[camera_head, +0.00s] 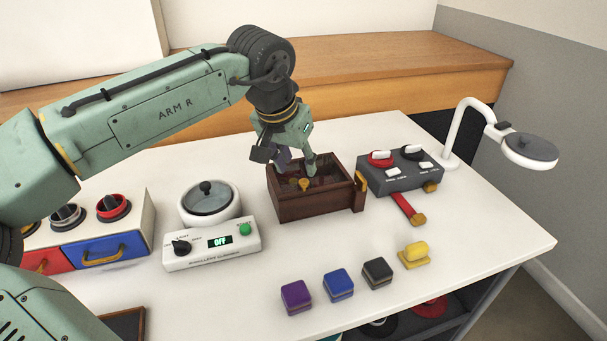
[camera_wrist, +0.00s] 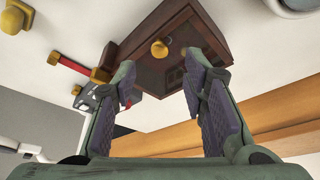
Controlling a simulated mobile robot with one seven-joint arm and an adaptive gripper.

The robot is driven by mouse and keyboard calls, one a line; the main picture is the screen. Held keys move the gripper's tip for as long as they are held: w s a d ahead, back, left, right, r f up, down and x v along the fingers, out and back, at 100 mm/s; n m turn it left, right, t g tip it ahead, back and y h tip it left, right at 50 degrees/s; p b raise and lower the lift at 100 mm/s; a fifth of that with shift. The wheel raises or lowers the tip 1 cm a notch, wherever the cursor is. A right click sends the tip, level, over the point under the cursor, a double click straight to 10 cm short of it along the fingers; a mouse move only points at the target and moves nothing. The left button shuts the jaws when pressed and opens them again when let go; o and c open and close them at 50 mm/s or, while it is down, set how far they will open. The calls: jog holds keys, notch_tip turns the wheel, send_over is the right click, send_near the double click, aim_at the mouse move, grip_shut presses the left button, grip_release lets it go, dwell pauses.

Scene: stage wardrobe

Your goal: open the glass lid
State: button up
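A dark red-brown wooden box (camera_head: 312,207) stands on the white table, with a dark see-through glass lid (camera_wrist: 158,77) on top. A gold knob (camera_head: 304,184) sits near the lid's front edge; the wrist view also shows this knob (camera_wrist: 159,49). The lid looks closed. My gripper (camera_head: 297,164) points down over the back part of the box. In the wrist view, my gripper (camera_wrist: 166,84) has its two purple-padded fingers wide apart with nothing between them. The knob lies beyond the fingertips. The arm hides part of the box's back; whether a fingertip touches the lid is unclear.
A cooker (camera_head: 211,247) reading OFF, with a lidded pot (camera_head: 211,204), stands left of the box. Several coloured blocks (camera_head: 338,284) lie in front.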

aim_at(303, 182)
jog(key=x, duration=0.6)
jog(key=shift+c, duration=0.3)
grip_shut()
dwell(0.5)
